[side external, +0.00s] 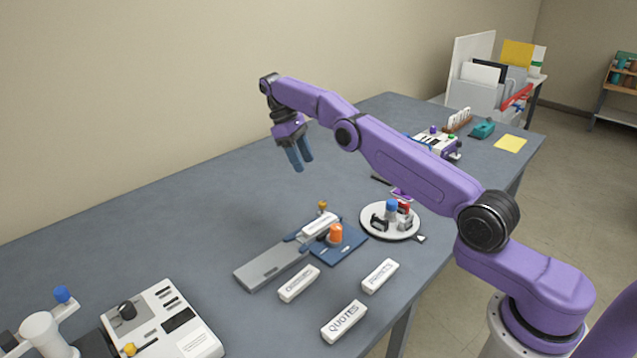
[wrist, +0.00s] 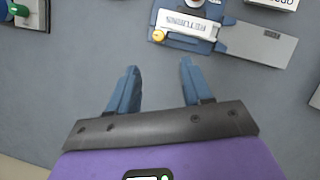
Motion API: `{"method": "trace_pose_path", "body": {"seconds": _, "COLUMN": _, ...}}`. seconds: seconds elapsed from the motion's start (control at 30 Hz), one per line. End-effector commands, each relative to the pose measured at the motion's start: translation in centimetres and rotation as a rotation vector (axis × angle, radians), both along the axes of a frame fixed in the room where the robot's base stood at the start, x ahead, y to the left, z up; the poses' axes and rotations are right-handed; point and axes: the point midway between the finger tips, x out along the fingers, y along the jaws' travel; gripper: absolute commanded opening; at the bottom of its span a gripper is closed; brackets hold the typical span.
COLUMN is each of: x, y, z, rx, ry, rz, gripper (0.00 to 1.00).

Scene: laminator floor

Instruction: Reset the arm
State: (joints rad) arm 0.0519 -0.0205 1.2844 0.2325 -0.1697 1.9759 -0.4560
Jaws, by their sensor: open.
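My gripper (side external: 299,158) hangs above the rear part of the grey-blue table (side external: 190,208), with its blue fingers pointing down and apart. In the wrist view my gripper (wrist: 154,85) is open, with nothing between the fingers. The purple arm stretches from the right side across the table and is raised clear of the objects. Below and in front of the gripper, a white block (side external: 320,224) sits in a grey and blue fixture (side external: 262,269); in the wrist view this block (wrist: 188,24) reads "RETURNS".
Loose white labelled blocks lie in front, one reading "QUOTES" (side external: 344,321). A round white tray (side external: 377,233) holds small parts. A white machine (side external: 163,322) stands front left. A yellow pad (side external: 510,144) lies far right. The table's left rear is bare.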

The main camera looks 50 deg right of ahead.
Motion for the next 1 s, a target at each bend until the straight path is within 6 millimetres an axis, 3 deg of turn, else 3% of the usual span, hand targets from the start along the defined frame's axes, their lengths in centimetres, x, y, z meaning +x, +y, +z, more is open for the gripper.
{"method": "trace_pose_path", "body": {"seconds": 0.27, "x": -0.8, "y": 6.3, "z": 3.5, "rx": 0.006, "ry": -0.060, "rz": 0.123, "gripper": 0.50}}
{"method": "trace_pose_path", "body": {"seconds": 0.47, "x": -4.1, "y": 11.4, "z": 6.0, "rx": 0.024, "ry": -0.115, "rz": 0.226, "gripper": 0.50}}
{"method": "trace_pose_path", "body": {"seconds": 0.7, "x": -10.7, "y": 16.1, "z": 8.1, "rx": 0.060, "ry": -0.174, "rz": 0.341, "gripper": 0.50}}
{"method": "trace_pose_path", "body": {"seconds": 1.0, "x": -21.8, "y": 18.6, "z": 9.0, "rx": 0.124, "ry": -0.238, "rz": 0.474, "gripper": 0.50}}
